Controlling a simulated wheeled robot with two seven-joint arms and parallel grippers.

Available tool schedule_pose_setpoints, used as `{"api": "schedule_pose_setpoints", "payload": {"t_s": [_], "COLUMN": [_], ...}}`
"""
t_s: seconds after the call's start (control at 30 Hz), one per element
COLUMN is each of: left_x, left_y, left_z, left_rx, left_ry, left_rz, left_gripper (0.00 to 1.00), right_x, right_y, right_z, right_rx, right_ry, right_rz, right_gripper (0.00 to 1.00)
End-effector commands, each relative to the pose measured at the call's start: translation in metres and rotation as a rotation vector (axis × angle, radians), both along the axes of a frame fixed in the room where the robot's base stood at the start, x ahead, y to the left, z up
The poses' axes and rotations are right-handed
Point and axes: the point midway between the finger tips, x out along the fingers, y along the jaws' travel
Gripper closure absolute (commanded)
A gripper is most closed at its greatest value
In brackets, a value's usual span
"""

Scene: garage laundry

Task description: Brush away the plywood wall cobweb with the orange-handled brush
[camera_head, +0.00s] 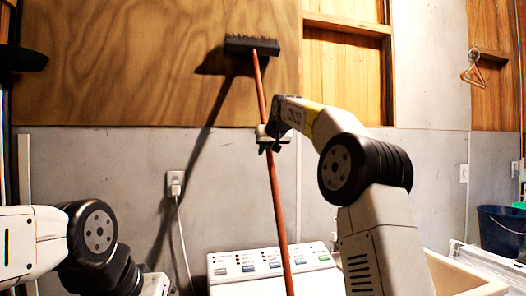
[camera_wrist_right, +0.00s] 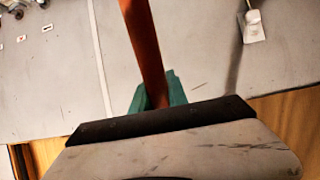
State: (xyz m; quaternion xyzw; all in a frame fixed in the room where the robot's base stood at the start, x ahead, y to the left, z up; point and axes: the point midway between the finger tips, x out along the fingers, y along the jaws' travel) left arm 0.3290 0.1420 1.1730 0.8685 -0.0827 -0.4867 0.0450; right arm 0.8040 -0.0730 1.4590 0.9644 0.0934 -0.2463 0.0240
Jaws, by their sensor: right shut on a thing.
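The brush has a long orange handle (camera_head: 277,205) and a dark, wide head (camera_head: 252,46). It stands nearly upright, head up, in front of the plywood wall (camera_head: 150,60), casting a shadow to its left. I cannot tell whether the bristles touch the plywood. My right gripper (camera_head: 272,138) is shut around the handle below the head. In the right wrist view the handle (camera_wrist_right: 145,45) passes between green finger pads (camera_wrist_right: 172,88). I cannot make out a cobweb on the plywood. My left arm is low at the left; its jaws are not clearly seen.
A white appliance with a control panel (camera_head: 268,262) stands below the handle. A wall outlet (camera_head: 175,184) with a plugged cord is at left. A wooden-framed recess (camera_head: 345,70) lies right of the plywood. A hanger (camera_head: 473,70) and a dark bucket (camera_head: 502,230) are at far right.

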Motion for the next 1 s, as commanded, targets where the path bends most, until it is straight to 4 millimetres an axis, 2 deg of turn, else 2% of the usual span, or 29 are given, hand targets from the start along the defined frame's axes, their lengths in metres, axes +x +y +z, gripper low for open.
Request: {"api": "schedule_pose_setpoints", "payload": {"t_s": [0.2,0.5,1.0], "left_x": [0.000,0.000,0.000], "left_y": [0.000,0.000,0.000], "left_z": [0.000,0.000,0.000], "left_rx": [0.000,0.000,0.000], "left_ry": [0.000,0.000,0.000], "left_rz": [0.000,0.000,0.000], "left_gripper": [0.64,0.64,0.64], "right_x": [-0.014,-0.014,-0.014], "right_y": [-0.003,-0.003,-0.003], "right_z": [0.003,0.001,-0.046], "right_rx": [0.001,0.002,0.001], "right_ry": [-0.005,-0.004,-0.004], "right_rz": [0.000,0.000,-0.001], "right_gripper": [1.00,1.00,1.00]}}
